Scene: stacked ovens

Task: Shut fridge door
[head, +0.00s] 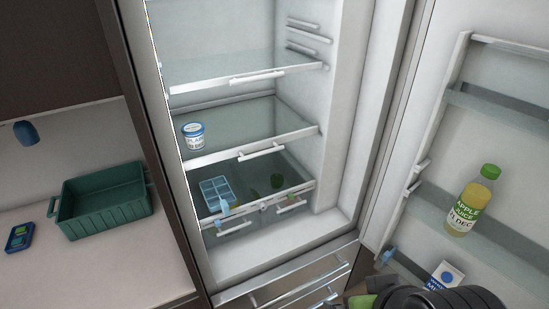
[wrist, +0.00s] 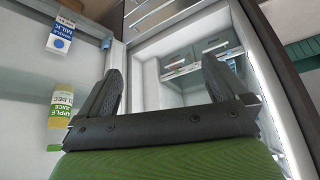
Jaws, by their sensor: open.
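The fridge door (head: 500,70) stands wide open on the right in the head view, its inner side facing me. Its shelves hold an apple juice bottle (head: 470,200) and a milk carton (head: 447,274). The fridge body (head: 335,120) is open beside it. In the wrist view the picture is turned over, with the door (wrist: 30,95) on the left. My gripper (wrist: 168,72) is open and empty there, its two black fingers apart in front of the fridge opening. In the head view my dark arm covers the door's lower part at bottom right, and the fingertips are hard to make out.
Fridge shelves hold a white tub (head: 193,136) and a blue ice tray (head: 217,193). A steel-handled drawer front (head: 290,278) lies below. On the left counter (head: 110,265) are a green bin (head: 105,200) and a small blue device (head: 18,237).

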